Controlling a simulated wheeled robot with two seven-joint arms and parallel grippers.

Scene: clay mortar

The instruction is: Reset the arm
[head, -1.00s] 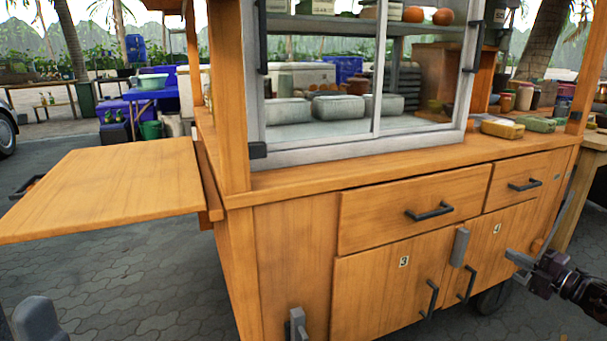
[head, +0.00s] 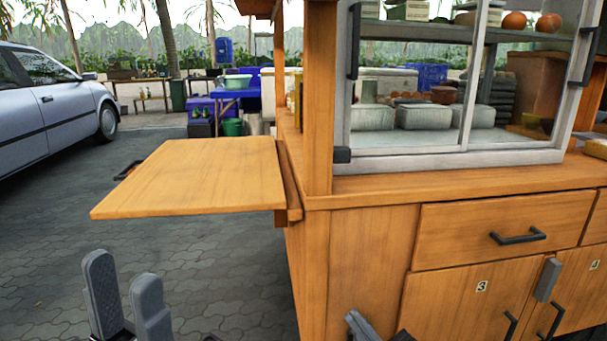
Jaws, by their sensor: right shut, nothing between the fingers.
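My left gripper (head: 125,290) is at the lower left of the head view, over the paving and in front of the cart's side shelf. Its two grey fingers point up and stand apart with nothing between them. My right gripper (head: 360,322) is at the bottom edge, in front of the cart's lower front panel. Only a grey fingertip and a dark part show; the rest is cut off. It is shut and empty. The wooden cart (head: 370,245) fills the right side of the view.
The fold-out side shelf (head: 195,175) is bare and sticks out to the left. A glass cabinet (head: 440,150) stands on the cart. A drawer handle (head: 518,237) juts from its front. A silver car (head: 55,105) is at the far left. The paving left of the cart is open.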

